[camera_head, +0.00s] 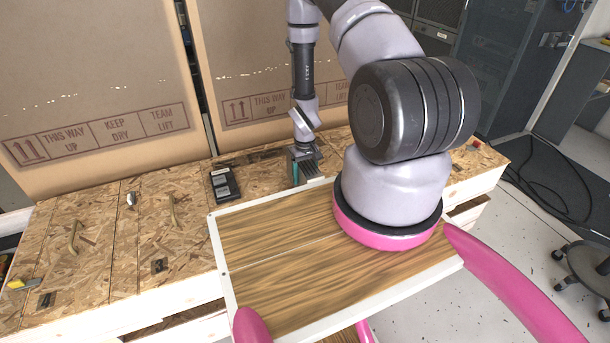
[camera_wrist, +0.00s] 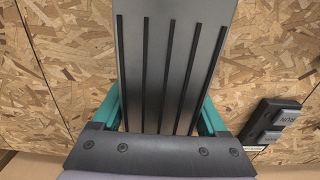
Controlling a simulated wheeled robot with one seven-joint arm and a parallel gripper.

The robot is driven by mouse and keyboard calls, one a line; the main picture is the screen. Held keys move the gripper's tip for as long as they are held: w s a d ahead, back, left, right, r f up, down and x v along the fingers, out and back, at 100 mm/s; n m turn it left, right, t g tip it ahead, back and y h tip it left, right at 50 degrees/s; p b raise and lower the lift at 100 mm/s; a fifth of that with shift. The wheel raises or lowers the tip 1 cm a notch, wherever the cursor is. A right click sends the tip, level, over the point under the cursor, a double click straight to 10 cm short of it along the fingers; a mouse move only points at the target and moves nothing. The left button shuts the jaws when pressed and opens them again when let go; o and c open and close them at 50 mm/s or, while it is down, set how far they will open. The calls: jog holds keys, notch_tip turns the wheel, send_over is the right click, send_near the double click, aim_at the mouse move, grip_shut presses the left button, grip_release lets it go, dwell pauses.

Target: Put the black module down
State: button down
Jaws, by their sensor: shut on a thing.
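My gripper (camera_head: 303,166) is over the chipboard bench top, beyond the far edge of the wooden tray. Its teal fingers (camera_wrist: 160,115) are shut on the black module (camera_wrist: 172,60), a dark grey-black block with long parallel grooves. The module also shows in the head view (camera_head: 309,170), small and partly behind the tray's edge. In the wrist view it fills the middle, with a finger on each side. Its far end is out of the wrist picture. I cannot tell whether its underside touches the bench.
A black device with grey labelled keys (camera_head: 224,184) lies on the chipboard bench (camera_head: 140,205), left of my gripper; it also shows in the wrist view (camera_wrist: 269,124). Large cardboard boxes (camera_head: 95,85) stand behind. The white-rimmed wooden tray (camera_head: 290,255) is in front. Bare bench lies around the module.

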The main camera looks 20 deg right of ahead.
grip_release()
jog(key=shift+f, duration=0.1)
notch_tip(320, 180, up, 12)
jog(key=shift+r, duration=0.25)
dwell(0.3)
